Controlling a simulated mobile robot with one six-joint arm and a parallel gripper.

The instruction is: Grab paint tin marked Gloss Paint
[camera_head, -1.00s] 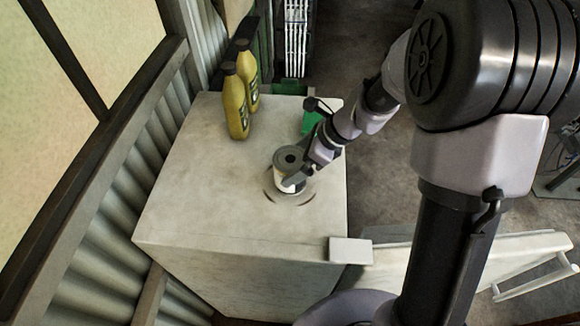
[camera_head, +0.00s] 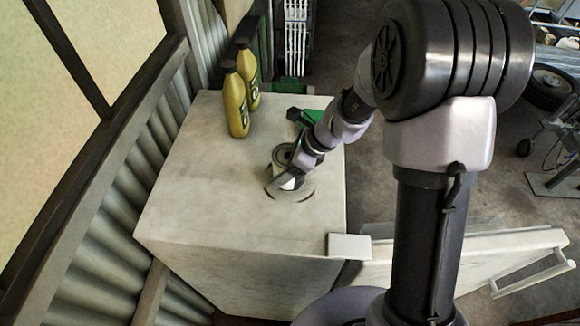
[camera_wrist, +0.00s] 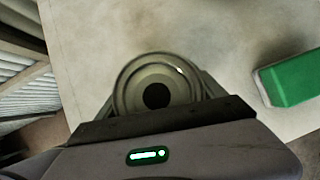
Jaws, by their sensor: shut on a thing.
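A small round tin (camera_head: 284,156) with a grey lid and a pale side is on or just above the worn white cabinet top (camera_head: 210,185) in the head view. My gripper (camera_head: 286,177) is shut on it, reaching in from the right. In the wrist view the tin (camera_wrist: 155,85) shows from above as a ringed lid with a dark round centre, with the jaws at its sides. No writing on the tin is readable, so I cannot tell whether it says Gloss Paint.
Two yellow bottles (camera_head: 236,103) with dark caps stand at the back left of the cabinet top. A green object (camera_head: 305,117) lies behind my gripper, and a green and white block (camera_wrist: 290,78) shows in the wrist view. Corrugated wall (camera_head: 125,170) borders the left. The front left of the top is clear.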

